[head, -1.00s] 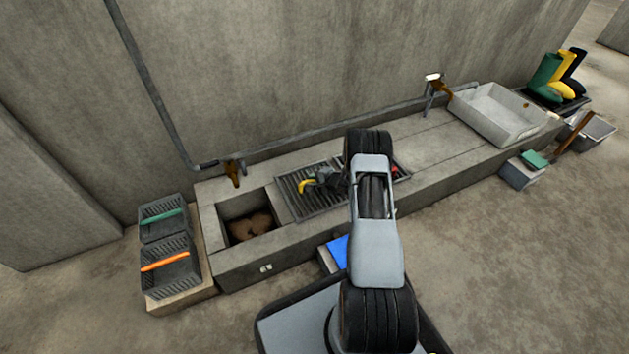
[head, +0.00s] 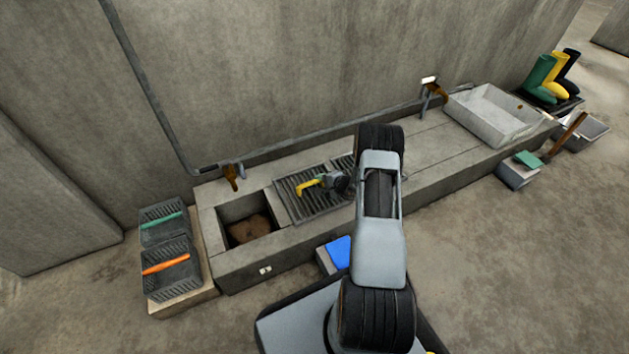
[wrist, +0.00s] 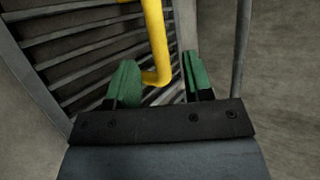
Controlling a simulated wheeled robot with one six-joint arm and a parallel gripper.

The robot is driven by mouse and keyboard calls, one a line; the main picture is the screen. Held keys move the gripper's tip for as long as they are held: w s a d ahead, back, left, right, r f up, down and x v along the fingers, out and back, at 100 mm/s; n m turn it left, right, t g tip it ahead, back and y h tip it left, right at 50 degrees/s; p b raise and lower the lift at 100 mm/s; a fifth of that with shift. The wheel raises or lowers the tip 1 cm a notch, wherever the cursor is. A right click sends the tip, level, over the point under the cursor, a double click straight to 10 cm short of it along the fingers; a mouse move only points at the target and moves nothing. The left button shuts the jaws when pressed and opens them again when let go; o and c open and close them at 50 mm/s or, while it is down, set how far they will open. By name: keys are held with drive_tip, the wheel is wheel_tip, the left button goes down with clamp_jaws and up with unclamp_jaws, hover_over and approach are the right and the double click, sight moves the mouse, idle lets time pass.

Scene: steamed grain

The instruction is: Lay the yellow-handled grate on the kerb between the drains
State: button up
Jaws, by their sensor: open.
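The yellow-handled grate (head: 300,207) lies flat on the concrete kerb run, just right of the open drain (head: 249,228). Its yellow handle (head: 307,189) stands up from the dark bars. My gripper (head: 328,184) is at the handle's right end, low over the grate. In the wrist view my gripper (wrist: 160,80) is open, with green fingertips apart. The yellow handle (wrist: 155,35) shows beyond, its bent end between the tips with gaps on both sides. The grate's bars (wrist: 85,45) fill the left of that view. Whether a drain lies under the grate is hidden.
Green-handled (head: 163,222) and orange-handled (head: 165,266) grates lie at the left. A blue-topped box (head: 338,252) stands before the kerb. A pale basin (head: 485,120) stands far right; kerb before it is clear.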

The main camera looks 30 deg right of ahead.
drive_tip(key=p+v, duration=0.2)
drive_tip(key=v, duration=0.4)
drive_tip(key=s+a+r+n+g+y, duration=0.25)
drive_tip(key=a+r+n, duration=0.25)
drive_tip(key=a+r, duration=0.4)
drive_tip(key=s+a+r+n+g+y, duration=0.1)
drive_tip(key=s+a+r+n+g, duration=0.25)
drive_tip(key=a+r, duration=0.55)
drive_tip(key=s+a+r+n+g+h, duration=0.1)
drive_tip(key=s+r+n+g+h, duration=0.1)
drive_tip(key=s+r+n+h, duration=0.5)
drive_tip(key=s+r+h, duration=0.1)
drive_tip(key=s+r, duration=0.4)
drive_tip(key=s, duration=0.3)
drive_tip(key=shift+s+a+r, duration=0.2)
drive_tip(key=shift+r, duration=0.05)
drive_tip(key=shift+h, duration=0.25)
